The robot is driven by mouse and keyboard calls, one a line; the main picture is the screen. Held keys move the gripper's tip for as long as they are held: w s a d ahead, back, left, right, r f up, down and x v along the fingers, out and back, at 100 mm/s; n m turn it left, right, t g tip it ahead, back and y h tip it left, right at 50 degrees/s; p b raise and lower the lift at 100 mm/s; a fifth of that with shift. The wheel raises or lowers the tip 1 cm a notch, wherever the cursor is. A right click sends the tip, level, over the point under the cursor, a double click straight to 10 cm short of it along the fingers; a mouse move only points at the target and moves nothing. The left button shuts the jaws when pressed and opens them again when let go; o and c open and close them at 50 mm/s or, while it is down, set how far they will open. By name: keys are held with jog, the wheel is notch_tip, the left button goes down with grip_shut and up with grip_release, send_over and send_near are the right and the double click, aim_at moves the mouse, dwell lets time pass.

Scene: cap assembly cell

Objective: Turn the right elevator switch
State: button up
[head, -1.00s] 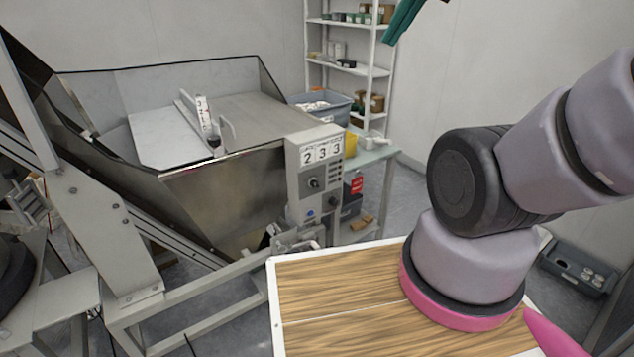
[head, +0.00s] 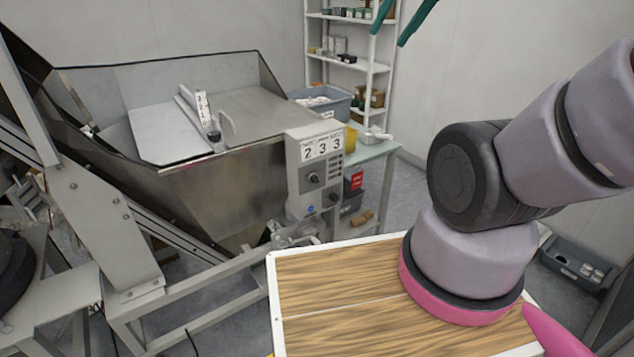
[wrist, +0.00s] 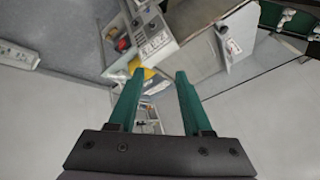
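A grey control box (head: 308,190) stands at the front right of the metal hopper, with the digits 2 3 3 on top. It has a black rotary switch (head: 313,178), and a second dark knob (head: 333,196) lower to the right. A blue button (head: 311,208) is near its bottom. The knob pointer angles are too small to read surely. My gripper (head: 388,38) shows at the top, above and right of the box. In the wrist view my gripper (wrist: 159,72) has its teal fingers apart and empty. The control box (wrist: 168,48) appears beyond the fingertips, inverted.
The metal hopper (head: 225,185) fills the left. A side table (head: 375,152) with bins stands behind the box, and a white shelf (head: 375,66) stands behind that. A wooden-topped surface (head: 340,290) is in front of me. Open air lies between my gripper and the box.

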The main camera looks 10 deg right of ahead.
jog(key=shift+o, duration=0.5)
jog(key=w+a+f+g+y, duration=0.1)
jog(key=a+f+g+y, duration=0.1)
jog(key=a+f+g, duration=0.3)
jog(key=shift+f+y, duration=0.4)
jog(key=shift+f, duration=0.4)
jog(key=w+a+f+m+g+y, duration=0.1)
jog(key=w+a+f+m+y, duration=0.2)
jog(key=w+a+f+y, duration=0.3)
jog(key=w+a+f+m+g+y, duration=0.1)
jog(key=w+a+f+m+y, duration=0.35)
jog(key=w+y, duration=0.35)
jog(key=w+d+f+m+t+y, duration=0.1)
jog(key=w+d+f+m+t, duration=0.25)
jog(key=f+t, duration=0.2)
jog(key=m+t+h, duration=1.1)
jog(key=m+h, duration=0.2)
jog(key=m, duration=0.1)
send_near(317, 181)
jog(key=shift+x, duration=4.35)
